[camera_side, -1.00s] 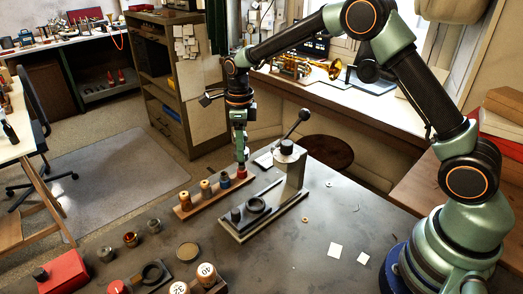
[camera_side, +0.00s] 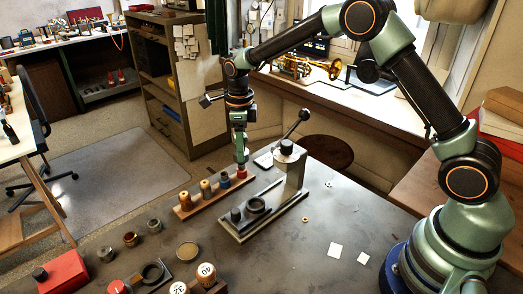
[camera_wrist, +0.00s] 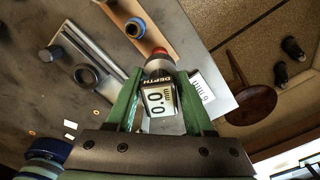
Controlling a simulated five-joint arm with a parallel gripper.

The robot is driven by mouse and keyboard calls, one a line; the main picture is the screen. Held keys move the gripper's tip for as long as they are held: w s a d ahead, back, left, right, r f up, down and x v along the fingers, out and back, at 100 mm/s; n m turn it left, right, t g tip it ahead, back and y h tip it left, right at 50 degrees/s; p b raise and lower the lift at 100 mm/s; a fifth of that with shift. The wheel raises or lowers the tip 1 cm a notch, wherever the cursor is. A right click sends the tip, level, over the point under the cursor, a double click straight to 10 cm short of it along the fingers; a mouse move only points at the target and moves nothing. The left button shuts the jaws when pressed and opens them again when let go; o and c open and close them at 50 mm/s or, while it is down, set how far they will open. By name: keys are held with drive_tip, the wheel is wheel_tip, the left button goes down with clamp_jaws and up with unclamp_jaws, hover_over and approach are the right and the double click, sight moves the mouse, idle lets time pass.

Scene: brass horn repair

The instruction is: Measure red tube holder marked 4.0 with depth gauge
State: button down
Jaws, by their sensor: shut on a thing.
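My gripper (camera_wrist: 158,105) is shut on the depth gauge (camera_wrist: 160,96), whose display reads 0.0 mm with the word DEPTH. In the side view my gripper (camera_side: 240,145) points straight down over the far right end of the wooden rack (camera_side: 196,206). The red tube holder (camera_side: 242,173) stands there, directly under the gauge. It also shows as a red edge in the wrist view (camera_wrist: 159,52), mostly hidden by the gauge. I cannot tell whether the gauge touches it, and no 4.0 mark is legible.
Other holders stand along the rack: blue (camera_side: 224,181), brass-coloured (camera_side: 206,189) and brown (camera_side: 185,200). A press stand (camera_side: 290,180) with a lever is close to the right. A red box (camera_side: 63,272) and several small parts lie at the front left.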

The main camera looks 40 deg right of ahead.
drive_tip(key=shift+f, duration=1.75)
unclamp_jaws()
drive_tip(key=shift+r, duration=0.1)
drive_tip(key=shift+r, duration=3.45)
